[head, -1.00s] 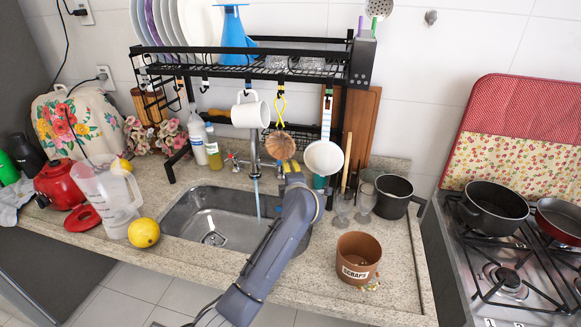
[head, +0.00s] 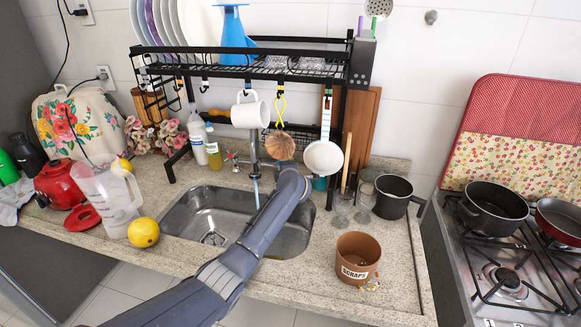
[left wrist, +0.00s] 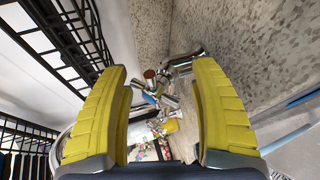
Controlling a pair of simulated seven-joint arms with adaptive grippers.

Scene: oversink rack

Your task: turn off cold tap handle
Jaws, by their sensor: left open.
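The tap (head: 254,152) stands behind the sink, and water (head: 257,194) runs from its spout. A handle with red on it (head: 231,157) shows left of the tap post. In the head view the cold tap handle is hidden behind my left arm. In the left wrist view, chrome tap parts with a blue-marked piece, seemingly the cold tap handle (left wrist: 152,96), show beyond and between my fingers. My left gripper (left wrist: 163,85) is open, its two yellow fingers apart with nothing between their tips. Its fingers are hidden in the head view. My right gripper is not in view.
The black rack (head: 300,72) stands over the sink, with a white mug (head: 250,113), a brush (head: 281,146) and a white pan (head: 323,158) hanging close to my left wrist. Wine glasses (head: 343,208) and a scraps pot (head: 357,258) stand right of the sink (head: 190,215).

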